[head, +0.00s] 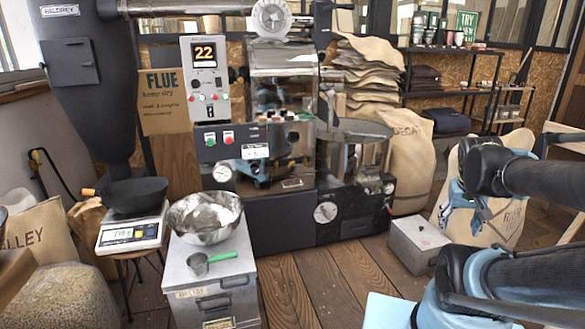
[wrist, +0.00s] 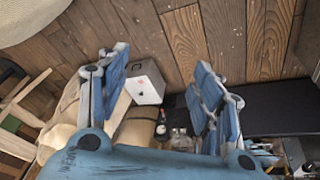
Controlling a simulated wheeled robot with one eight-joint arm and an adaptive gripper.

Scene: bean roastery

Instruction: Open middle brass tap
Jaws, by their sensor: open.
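I cannot make out a brass tap in either view. The dark roasting machine (head: 285,180) stands in the middle of the head view, with a shiny metal front, dials and small knobs. None of these is clearly a tap. My gripper (wrist: 163,62) is open and empty in the wrist view, its two blue fingers spread wide over the plank floor. In the head view my gripper (head: 466,195) is at the right, partly hidden by my dark arm links, well apart from the machine and in front of a sack.
A steel bowl (head: 204,218) and a green-handled scoop (head: 208,262) sit on a grey metal cabinet. A scale (head: 130,234) carries a black pan (head: 134,195). A grey box (head: 418,246) stands on the floor near the sack (head: 505,222). Floor planks (head: 345,285) are clear before the machine.

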